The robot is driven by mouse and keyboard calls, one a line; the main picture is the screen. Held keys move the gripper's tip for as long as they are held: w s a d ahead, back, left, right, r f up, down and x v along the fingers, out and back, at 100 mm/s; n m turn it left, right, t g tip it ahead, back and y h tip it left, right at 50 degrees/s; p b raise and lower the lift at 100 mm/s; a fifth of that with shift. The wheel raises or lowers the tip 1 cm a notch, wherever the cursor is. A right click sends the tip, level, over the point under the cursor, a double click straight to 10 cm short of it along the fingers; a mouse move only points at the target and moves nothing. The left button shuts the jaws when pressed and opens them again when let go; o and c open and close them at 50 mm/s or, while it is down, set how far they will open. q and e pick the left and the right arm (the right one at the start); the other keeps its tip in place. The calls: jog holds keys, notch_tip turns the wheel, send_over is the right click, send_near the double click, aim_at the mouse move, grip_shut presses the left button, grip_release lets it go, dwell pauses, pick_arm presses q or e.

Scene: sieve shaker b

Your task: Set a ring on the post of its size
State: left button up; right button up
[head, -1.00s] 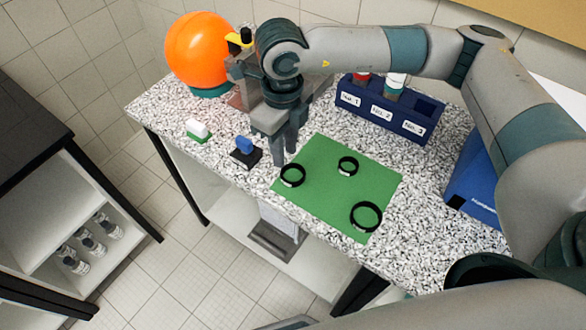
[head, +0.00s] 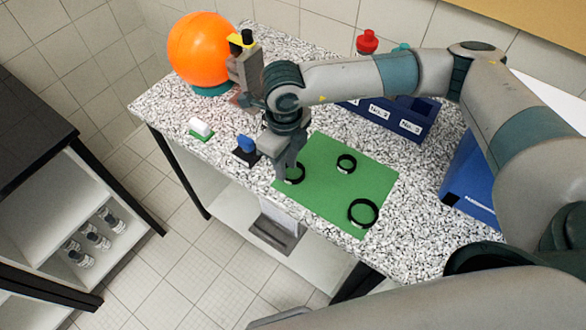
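Three black rings lie on a green mat (head: 325,205): a left ring (head: 300,174), an upper ring (head: 347,170) and a larger ring (head: 363,224) near the front right. My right gripper (head: 284,174) points down at the mat's left edge, right at the left ring, and covers part of it. I cannot tell whether its fingers touch or grip that ring, as they overlap in this view. No post can be made out clearly; my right arm hides part of the table's back. My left gripper is not in view.
An orange ball (head: 200,48) stands at the back left. A small blue-topped black block (head: 246,150) and a white block on green (head: 200,129) sit near the front edge. A blue numbered rack (head: 398,117) is behind the mat, a blue box (head: 468,190) right.

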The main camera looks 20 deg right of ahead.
jog(key=shift+s+f+p, duration=0.1)
jog(key=shift+f+p, duration=0.2)
jog(key=shift+p, duration=0.05)
notch_tip(320, 180, down, 2)
jog(key=shift+d+p, duration=0.1)
jog(key=shift+p, duration=0.45)
jog(key=shift+f, duration=0.65)
grip_shut()
